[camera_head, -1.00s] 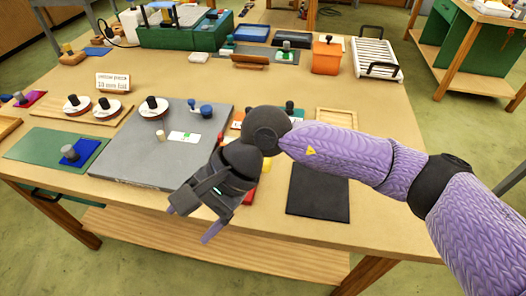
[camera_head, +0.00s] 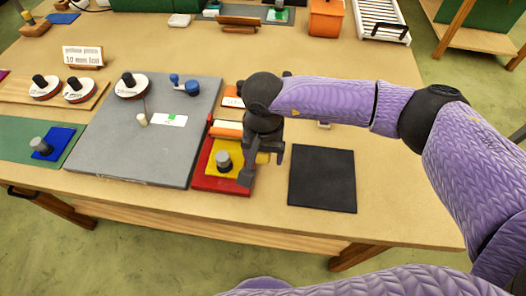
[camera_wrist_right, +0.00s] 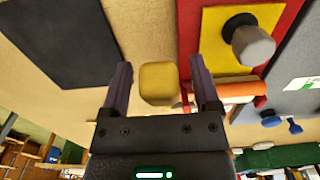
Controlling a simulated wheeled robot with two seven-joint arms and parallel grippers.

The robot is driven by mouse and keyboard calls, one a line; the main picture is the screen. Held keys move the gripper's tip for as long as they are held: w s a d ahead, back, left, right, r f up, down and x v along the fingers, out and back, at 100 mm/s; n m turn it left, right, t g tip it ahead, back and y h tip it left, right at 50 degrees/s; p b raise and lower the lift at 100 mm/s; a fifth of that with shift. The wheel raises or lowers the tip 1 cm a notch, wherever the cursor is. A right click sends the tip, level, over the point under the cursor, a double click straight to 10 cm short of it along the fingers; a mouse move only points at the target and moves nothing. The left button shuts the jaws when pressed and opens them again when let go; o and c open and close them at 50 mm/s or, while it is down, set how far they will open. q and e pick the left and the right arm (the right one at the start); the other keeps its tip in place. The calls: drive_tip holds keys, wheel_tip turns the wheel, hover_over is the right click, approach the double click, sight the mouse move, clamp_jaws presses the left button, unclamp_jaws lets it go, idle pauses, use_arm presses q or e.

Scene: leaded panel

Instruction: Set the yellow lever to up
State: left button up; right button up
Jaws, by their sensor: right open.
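A yellow block-like handle (camera_wrist_right: 158,82), apparently the yellow lever, shows between the two fingers of my right gripper (camera_wrist_right: 160,85) in the right wrist view. The fingers are apart, with a gap on each side of it. In the head view the right gripper (camera_head: 262,167) points down at the right edge of a red board (camera_head: 208,184), and a small yellow part (camera_head: 263,158) shows between its fingers. The lever's base and its up or down setting are hidden or unclear. My left gripper is out of view.
A yellow plate (camera_head: 214,172) with a grey knob (camera_head: 223,160) lies on the red board, left of the gripper. A grey panel (camera_head: 120,155) with a blue crank (camera_head: 185,86) is further left. A black mat (camera_head: 322,180) lies to the right, with bare table around it.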

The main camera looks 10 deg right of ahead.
clamp_jaws()
idle(0.3)
idle(0.5)
idle(0.6)
